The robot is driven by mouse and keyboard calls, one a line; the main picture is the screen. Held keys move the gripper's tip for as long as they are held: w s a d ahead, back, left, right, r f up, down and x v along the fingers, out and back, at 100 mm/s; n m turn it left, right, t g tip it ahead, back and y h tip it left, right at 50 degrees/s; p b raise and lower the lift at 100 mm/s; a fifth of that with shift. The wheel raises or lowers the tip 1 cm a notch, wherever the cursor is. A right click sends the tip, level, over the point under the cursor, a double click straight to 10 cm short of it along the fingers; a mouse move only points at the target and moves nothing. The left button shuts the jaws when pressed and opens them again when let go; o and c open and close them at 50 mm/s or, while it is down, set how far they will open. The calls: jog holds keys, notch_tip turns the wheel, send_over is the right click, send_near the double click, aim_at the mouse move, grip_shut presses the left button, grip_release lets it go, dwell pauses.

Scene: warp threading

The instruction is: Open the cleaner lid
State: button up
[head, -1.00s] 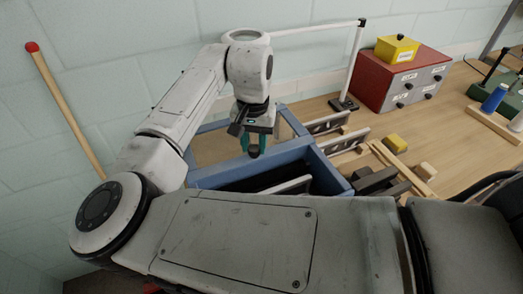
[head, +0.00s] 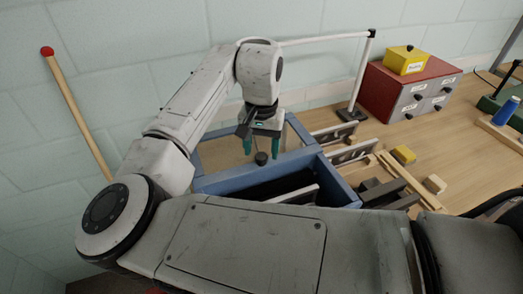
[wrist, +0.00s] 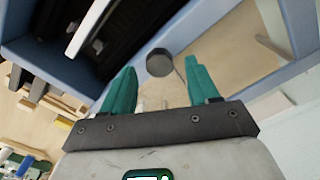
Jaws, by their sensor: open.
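The cleaner looks like a blue box (head: 318,167) with a dark open compartment on its near side. Beyond that is a blue-framed part around a tan surface (wrist: 232,62); I cannot tell whether this is the lid or the table seen through a frame. A round black knob (head: 261,158) stands at the bar between the two, and it also shows in the wrist view (wrist: 159,63). My gripper (head: 262,147) is open with teal fingers pointing down. The fingertips are just above and to either side of the knob, with visible gaps and no clear contact.
A pale strip (head: 296,194) lies across the dark compartment. Grey slotted plates (head: 352,153) and wooden rails stand right of the box. A white post (head: 361,72), red drawer unit (head: 402,92) and yellow box (head: 404,60) are farther back. Some table at right is clear.

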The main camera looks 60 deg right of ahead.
notch_tip(320, 180, up, 10)
jog(key=b, duration=0.1)
jog(key=shift+f, duration=0.25)
jog(key=shift+f, duration=0.1)
dwell(0.4)
